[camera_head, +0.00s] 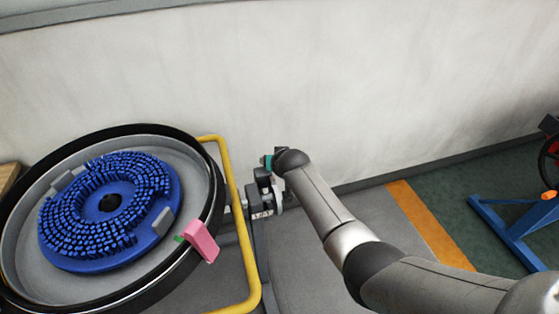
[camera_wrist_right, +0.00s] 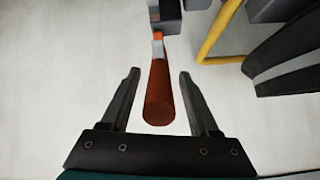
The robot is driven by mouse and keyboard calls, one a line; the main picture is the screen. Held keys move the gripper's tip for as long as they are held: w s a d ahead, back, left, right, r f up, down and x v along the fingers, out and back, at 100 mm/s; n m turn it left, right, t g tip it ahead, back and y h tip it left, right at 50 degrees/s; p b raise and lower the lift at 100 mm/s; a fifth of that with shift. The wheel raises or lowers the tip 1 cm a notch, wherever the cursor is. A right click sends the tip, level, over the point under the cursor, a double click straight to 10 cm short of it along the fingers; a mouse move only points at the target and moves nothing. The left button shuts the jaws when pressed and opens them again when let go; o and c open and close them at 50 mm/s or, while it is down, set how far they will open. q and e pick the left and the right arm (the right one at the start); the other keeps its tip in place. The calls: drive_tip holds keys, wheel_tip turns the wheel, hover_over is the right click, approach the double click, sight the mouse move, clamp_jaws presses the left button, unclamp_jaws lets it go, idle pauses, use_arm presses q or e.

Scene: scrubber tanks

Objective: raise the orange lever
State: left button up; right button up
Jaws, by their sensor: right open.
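The orange lever (camera_wrist_right: 159,92) shows in the right wrist view as a rounded orange-red handle, end towards the camera, joined to a dark bracket (camera_wrist_right: 165,16) at the top. My right gripper (camera_wrist_right: 160,75) is open, with one finger on each side of the lever and a visible gap on both sides. The fingers look apart from the handle. In the head view my right arm reaches in from the right to small dark fittings near the wall, and I cannot make out the lever there. My left gripper is not in view.
A round tank with a blue brush disc (camera_head: 108,212) fills the left of the head view. A pink tab (camera_head: 203,241) sits on its rim. A yellow rail (camera_head: 241,230) stands beside it. A pale wall (camera_head: 300,80) is behind. A blue frame (camera_head: 515,225) stands at right.

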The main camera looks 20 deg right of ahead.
drive_tip(key=p+v, duration=0.6)
drive_tip(key=v, duration=0.9)
drive_tip(key=shift+w, duration=0.1)
drive_tip(key=s+f+n+g+b, duration=0.1)
drive_tip(key=s+f, duration=0.5)
drive_tip(key=f, duration=0.4)
drive_tip(key=s+d+f+g+b, duration=0.1)
drive_tip(key=s+f+g+b, duration=0.1)
drive_tip(key=s+f, duration=0.5)
drive_tip(key=s+f+n+g+b, duration=0.1)
drive_tip(key=s+f, duration=0.3)
drive_tip(key=f, duration=0.8)
drive_tip(key=s+d+f+g+b, duration=0.1)
drive_tip(key=s+f, duration=0.4)
drive_tip(key=s, duration=0.4)
drive_tip(key=s+d+f+n+g+b, duration=0.1)
drive_tip(key=s+f, duration=0.4)
drive_tip(key=s, duration=0.5)
drive_tip(key=s+d+f+n+g+b, duration=0.1)
drive_tip(key=s+f, duration=0.4)
drive_tip(key=s, duration=0.5)
drive_tip(key=shift+s+f+g, duration=0.2)
drive_tip(key=shift+g, duration=0.7)
drive_tip(key=shift+w, duration=0.1)
